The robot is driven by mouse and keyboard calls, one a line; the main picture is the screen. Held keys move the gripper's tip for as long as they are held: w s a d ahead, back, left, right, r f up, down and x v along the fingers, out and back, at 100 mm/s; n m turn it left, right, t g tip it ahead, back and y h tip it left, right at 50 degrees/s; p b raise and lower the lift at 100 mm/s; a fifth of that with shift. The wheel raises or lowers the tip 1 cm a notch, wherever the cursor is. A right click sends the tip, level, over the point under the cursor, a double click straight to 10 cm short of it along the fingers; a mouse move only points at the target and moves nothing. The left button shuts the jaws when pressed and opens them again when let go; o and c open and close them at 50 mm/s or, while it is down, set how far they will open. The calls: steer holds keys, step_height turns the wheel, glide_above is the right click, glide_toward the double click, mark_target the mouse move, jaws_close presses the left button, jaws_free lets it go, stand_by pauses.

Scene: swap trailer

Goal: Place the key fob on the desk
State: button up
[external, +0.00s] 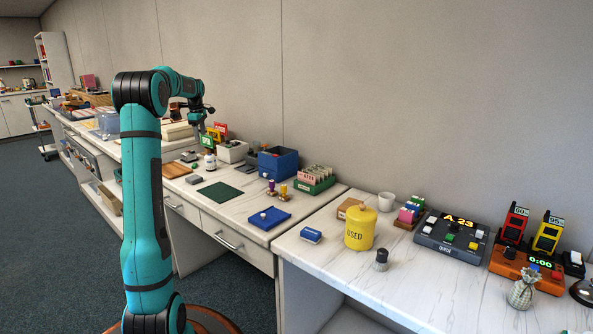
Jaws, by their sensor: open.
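The desk (236,215) has a pale marble-like top and drawers under it, and stands along the wall in the middle of the external view. My gripper (200,123) is small and dark in this view, at the end of the teal arm, above the far part of the desk. It is open, and I see nothing held in it. I cannot make out the key fob for certain; several small items near the gripper are too small to tell, and my arm hides part of the far worktop.
A dark green mat (220,191), a blue tray (267,217), a blue box (278,163) and a green card holder (315,180) are on the desk. A yellow container (360,229) and a grey device (451,238) stand on the nearer counter. Bare surface shows around the mat.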

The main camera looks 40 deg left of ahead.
steer(key=s+d+r+m+t+y, duration=0.15)
steer(key=d+r+m, duration=0.3)
steer(key=d, duration=0.65)
steer(key=d+r+m+t, duration=0.3)
steer(key=d+r, duration=0.2)
steer(key=d, duration=0.6)
steer(key=d+r+m+t+y, duration=0.1)
steer(key=d+r+m+t, duration=0.3)
steer(key=d, duration=0.7)
steer(key=s+d+r+m+t+h, duration=0.1)
steer(key=s+d+m+t, duration=0.3)
steer(key=s+d, duration=0.6)
steer(key=s+d+r+m+t+h, duration=0.2)
steer(key=s+d+m+t, duration=0.2)
steer(key=s+d+m, duration=0.5)
steer(key=s+d, duration=0.2)
steer(key=d, duration=0.2)
steer(key=shift+s+d+r, duration=0.2)
steer(key=shift+r, duration=0.05)
